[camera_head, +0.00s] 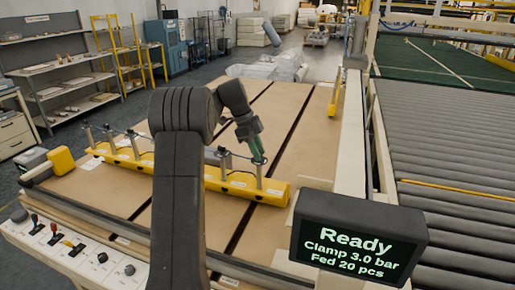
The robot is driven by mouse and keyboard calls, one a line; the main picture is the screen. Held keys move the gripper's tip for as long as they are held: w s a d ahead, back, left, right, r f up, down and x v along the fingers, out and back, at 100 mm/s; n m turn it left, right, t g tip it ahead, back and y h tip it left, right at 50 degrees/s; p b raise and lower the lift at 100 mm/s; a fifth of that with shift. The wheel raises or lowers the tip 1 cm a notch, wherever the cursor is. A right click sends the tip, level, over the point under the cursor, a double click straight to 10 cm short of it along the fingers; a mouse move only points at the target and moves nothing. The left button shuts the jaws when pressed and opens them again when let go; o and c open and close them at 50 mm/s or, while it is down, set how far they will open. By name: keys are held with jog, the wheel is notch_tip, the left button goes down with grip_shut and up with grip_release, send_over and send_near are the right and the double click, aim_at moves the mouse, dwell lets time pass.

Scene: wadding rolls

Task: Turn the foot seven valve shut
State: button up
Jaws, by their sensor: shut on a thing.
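A long yellow clamp bar (222,181) lies across the brown board surface, with several upright grey posts along it. My gripper (259,158) reaches down to the top of the post (259,176) near the bar's right end. Its green fingers are shut on the small valve at that post's top. The fingers cover the valve, so its handle angle cannot be seen. Another post (223,161) stands just left of the gripper. My arm hides the middle of the bar. No foot numbers are readable.
A display (356,240) at the front right reads "Ready, Clamp 3.0 bar, Fed 20 pcs". A control panel (82,248) with levers and knobs is at the front left. A grey roller conveyor (445,130) runs along the right. Shelving (70,85) stands at the back left.

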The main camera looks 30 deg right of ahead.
jog(key=shift+r, duration=0.1)
dwell(0.4)
jog(key=o, duration=1)
jog(key=v, duration=1.3)
jog(key=shift+w+r, duration=0.1)
jog(key=shift+r, duration=0.25)
jog(key=x, duration=1.4)
jog(key=shift+a, duration=0.1)
